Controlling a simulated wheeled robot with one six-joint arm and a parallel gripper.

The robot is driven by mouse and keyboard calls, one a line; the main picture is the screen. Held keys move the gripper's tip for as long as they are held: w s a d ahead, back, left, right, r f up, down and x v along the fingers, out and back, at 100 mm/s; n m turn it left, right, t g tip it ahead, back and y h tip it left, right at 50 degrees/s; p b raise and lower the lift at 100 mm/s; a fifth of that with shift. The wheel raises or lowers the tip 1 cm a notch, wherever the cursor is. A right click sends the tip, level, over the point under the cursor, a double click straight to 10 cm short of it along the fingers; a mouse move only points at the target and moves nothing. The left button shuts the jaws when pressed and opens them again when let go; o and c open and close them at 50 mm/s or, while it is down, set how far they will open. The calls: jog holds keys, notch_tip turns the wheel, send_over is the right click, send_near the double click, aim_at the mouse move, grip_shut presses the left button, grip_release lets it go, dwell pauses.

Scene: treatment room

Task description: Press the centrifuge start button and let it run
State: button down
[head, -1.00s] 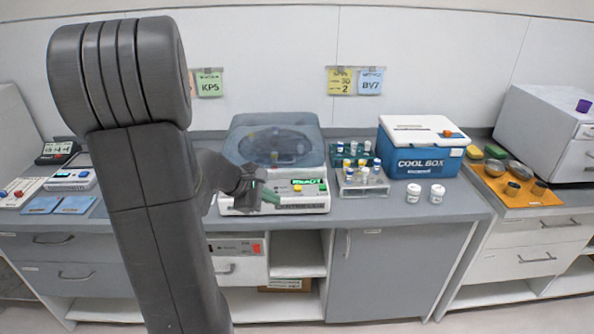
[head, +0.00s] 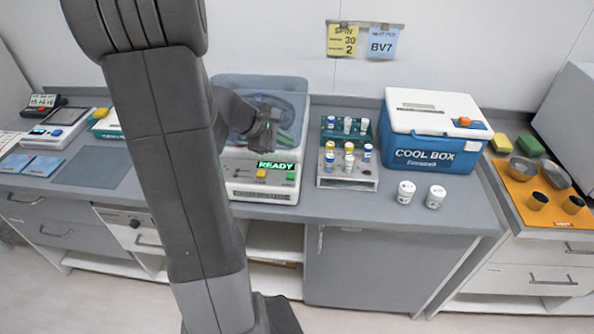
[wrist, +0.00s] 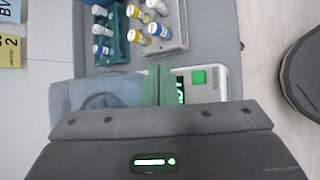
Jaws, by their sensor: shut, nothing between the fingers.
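The centrifuge (head: 235,188) stands on the counter with its clear bluish lid (head: 232,85) down. Its front display (head: 275,165) reads READY in green. Below it are a yellow button (head: 261,174) and a green button (head: 291,176); no start label is legible. My gripper (head: 268,128) is over the lid area, behind and above the front panel in the head view. In the wrist view its green fingers (wrist: 158,86) are shut and empty. They cover part of the display, with the green button (wrist: 199,77) just to their right. Contact with the machine cannot be told.
A vial rack (head: 348,176) with several capped vials stands right of the centrifuge. Beyond are the blue cool box (head: 432,157) and two white jars (head: 405,192). An orange tray (head: 540,215) holds bowls and cups.

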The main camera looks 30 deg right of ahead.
jog(key=shift+f, duration=0.1)
jog(key=b, duration=0.6)
send_over(287, 176)
notch_tip(287, 176, down, 8)
jog(key=shift+r, duration=0.1)
jog(key=shift+f+b, duration=0.4)
jog(key=shift+b, duration=0.3)
jog(key=shift+f, duration=0.1)
dwell(1.2)
jog(key=shift+f+b, duration=0.35)
jog(key=shift+b, duration=0.2)
